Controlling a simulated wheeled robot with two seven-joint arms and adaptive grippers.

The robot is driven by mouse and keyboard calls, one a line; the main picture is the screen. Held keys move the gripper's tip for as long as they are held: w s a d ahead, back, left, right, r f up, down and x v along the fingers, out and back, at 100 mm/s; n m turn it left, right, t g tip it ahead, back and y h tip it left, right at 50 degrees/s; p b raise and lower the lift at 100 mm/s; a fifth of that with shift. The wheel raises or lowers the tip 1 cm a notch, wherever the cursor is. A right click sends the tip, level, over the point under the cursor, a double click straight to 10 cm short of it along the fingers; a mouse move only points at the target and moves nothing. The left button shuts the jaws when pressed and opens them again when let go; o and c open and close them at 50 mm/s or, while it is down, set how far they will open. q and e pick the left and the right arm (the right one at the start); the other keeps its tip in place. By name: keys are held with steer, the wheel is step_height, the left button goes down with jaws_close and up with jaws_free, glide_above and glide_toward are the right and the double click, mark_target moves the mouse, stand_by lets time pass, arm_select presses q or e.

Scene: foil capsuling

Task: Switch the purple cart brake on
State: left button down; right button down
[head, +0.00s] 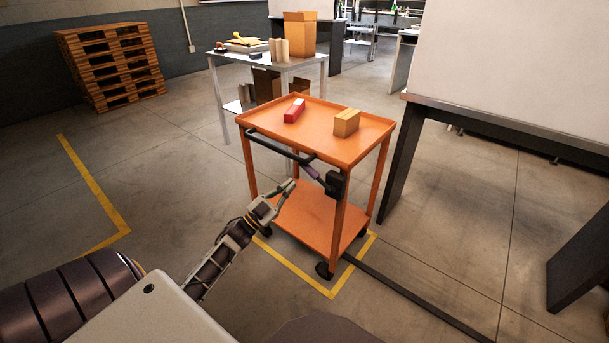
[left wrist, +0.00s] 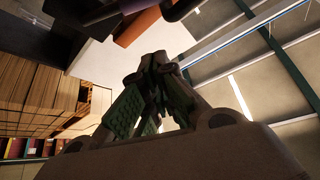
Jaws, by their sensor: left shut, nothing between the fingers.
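The orange cart (head: 345,150) stands at the middle of the head view. Its purple brake lever (head: 312,172) slants down at the near side under the top tray, beside a black box (head: 336,185) on the corner post. My left gripper (head: 289,187) is shut and empty, with its fingertips just below and left of the lever, seemingly apart from it. In the left wrist view the shut fingers (left wrist: 157,65) point up toward the purple lever (left wrist: 138,25). My right gripper is not in view.
A black push handle (head: 275,147) runs along the cart's near edge. A red box (head: 294,111) and a cardboard box (head: 346,122) sit on its top tray. Yellow floor tape (head: 332,292) surrounds its near wheels. A dark-legged table (head: 403,160) stands close on the right. Floor to the left is clear.

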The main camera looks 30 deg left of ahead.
mark_target(307, 171)
arm_select(q)
steer(key=shift+w, duration=0.1)
